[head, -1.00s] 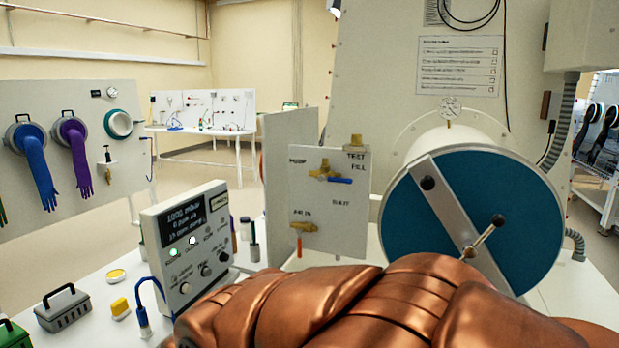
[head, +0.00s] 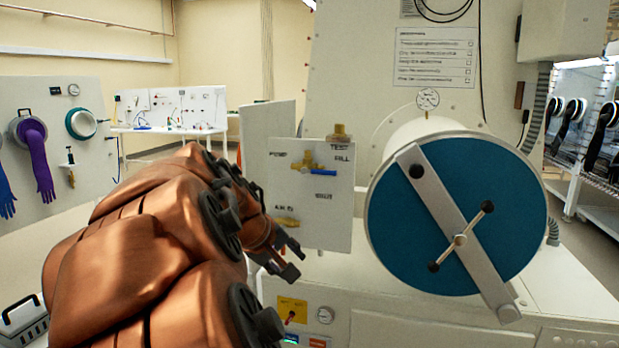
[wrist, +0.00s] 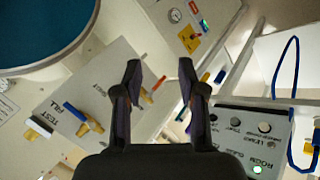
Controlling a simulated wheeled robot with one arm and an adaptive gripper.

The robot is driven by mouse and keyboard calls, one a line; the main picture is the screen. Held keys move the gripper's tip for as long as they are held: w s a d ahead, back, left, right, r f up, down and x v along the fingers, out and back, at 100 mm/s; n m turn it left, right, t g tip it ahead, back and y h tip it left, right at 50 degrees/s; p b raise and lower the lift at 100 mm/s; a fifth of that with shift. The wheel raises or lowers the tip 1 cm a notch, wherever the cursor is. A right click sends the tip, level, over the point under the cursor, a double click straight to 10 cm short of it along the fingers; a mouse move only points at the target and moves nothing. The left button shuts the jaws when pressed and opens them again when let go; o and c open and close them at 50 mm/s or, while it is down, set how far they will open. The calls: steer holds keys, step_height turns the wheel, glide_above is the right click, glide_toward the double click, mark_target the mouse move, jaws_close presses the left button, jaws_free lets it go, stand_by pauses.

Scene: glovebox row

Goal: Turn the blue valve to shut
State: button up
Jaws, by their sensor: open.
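The blue valve is a blue lever (head: 340,174) on a brass body (head: 306,167), high on a small white panel (head: 330,225). Its lever lies about level and points right from the body. In the wrist view the blue lever (wrist: 75,112) is left of my gripper, clear of the fingers. My gripper (head: 290,262) is open at the panel's lower left, below and left of the blue valve. In the wrist view nothing is held between its fingertips (wrist: 160,72). A lower valve with an orange lever (wrist: 158,84) appears behind the gap between the fingers.
A large round blue door (head: 400,215) with a diagonal bar stands right of the panel. A brass fitting (head: 340,135) sits on the panel's top edge. A grey control box (wrist: 250,135) is right of the gripper in the wrist view. A yellow plate (head: 292,308) is below.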

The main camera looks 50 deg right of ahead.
steer(key=w+d+r+g+h+b, duration=0.1)
steer(key=w+d+r+h, duration=0.3)
steer(key=d+r, duration=0.6)
steer(key=n+h+b, duration=0.1)
steer(key=n+h, duration=0.3)
glide_toward(324, 173)
steer(key=d, duration=0.3)
steer(key=shift+s+d+f+p, duration=0.1)
steer(key=shift+d+f+p, duration=0.15)
steer(key=shift+d, duration=1.05)
steer(key=shift+d+f+p, duration=0.1)
steer(key=shift+d+f, duration=0.2)
steer(key=shift+d, duration=0.95)
steer(key=shift+s+d+f+p, duration=0.1)
steer(key=shift+d+f+p, duration=0.15)
steer(key=shift+d, duration=1.05)
steer(key=shift+c, duration=0.2)
jaws_close()
